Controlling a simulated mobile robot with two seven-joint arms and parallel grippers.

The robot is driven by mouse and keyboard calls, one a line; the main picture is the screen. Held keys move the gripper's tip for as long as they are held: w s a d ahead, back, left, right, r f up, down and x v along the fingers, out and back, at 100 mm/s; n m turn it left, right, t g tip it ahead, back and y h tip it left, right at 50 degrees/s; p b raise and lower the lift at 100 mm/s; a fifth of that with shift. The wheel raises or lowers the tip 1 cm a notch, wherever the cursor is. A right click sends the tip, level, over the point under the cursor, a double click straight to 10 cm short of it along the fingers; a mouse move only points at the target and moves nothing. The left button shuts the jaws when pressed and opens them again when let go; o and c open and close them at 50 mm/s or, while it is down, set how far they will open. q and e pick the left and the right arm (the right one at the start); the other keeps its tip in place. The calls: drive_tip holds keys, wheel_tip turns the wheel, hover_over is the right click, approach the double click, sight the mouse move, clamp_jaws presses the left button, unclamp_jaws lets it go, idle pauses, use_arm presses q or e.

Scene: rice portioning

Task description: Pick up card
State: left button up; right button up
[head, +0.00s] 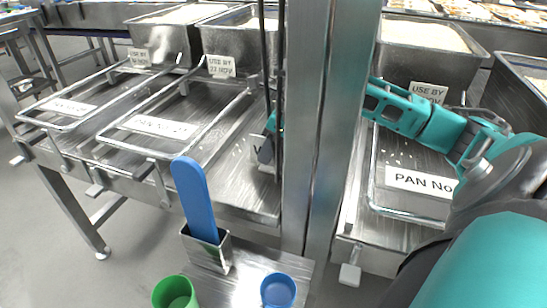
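Several white cards printed "USE BY" stand at the fronts of the rice pans: one at the far left (140,57), one at the second pan (221,67), and one at the right pan (428,92), partly behind my arm. My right arm comes in from the right and passes behind the grey column. Its dark gripper (267,150) shows left of the column, low over the middle tray, beside a white label (257,143) with a "W" visible. The column hides part of the gripper, so its opening and any contact with the label are unclear. My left gripper is out of view.
Wire-framed trays with "PAN No" labels (158,126) lie in front of the pans. Loose rice grains dot the steel. Nearer stand a blue paddle (194,198) in a metal holder (206,250), a green cup (175,293) and a blue cup (278,291).

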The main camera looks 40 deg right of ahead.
drive_tip(key=shift+f, duration=0.2)
idle(0.3)
clamp_jaws()
